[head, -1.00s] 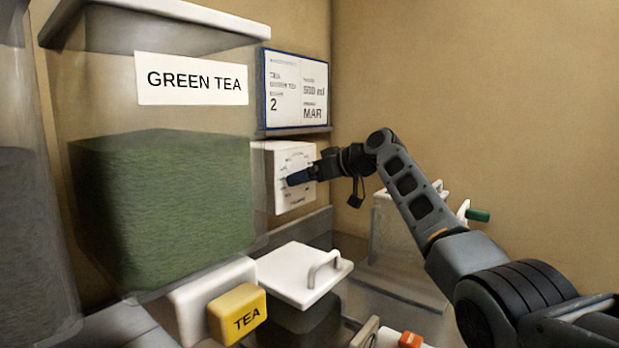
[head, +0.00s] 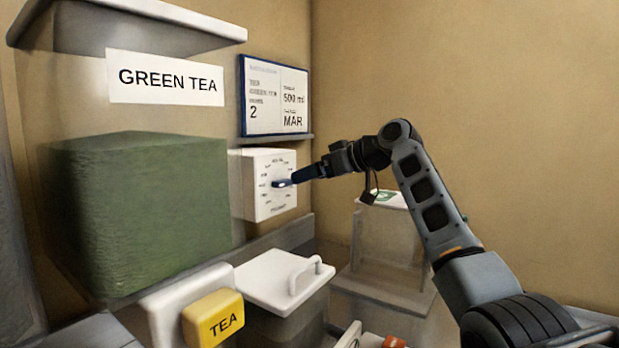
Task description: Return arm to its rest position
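My arm reaches in from the lower right to a white dial box (head: 262,205) on the back wall. The fingertips overlap the dial's right side in the picture. I cannot tell whether they touch the knob or are slightly apart from it. The fingers appear as one narrow shape, so their opening is hard to judge. No carried object shows in the gripper.
A notice board (head: 275,97) hangs above the dial. Below are a yellow TEA block (head: 212,318) and a white handled lid (head: 284,280). A clear container (head: 385,238) stands behind my arm. The right wall is bare.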

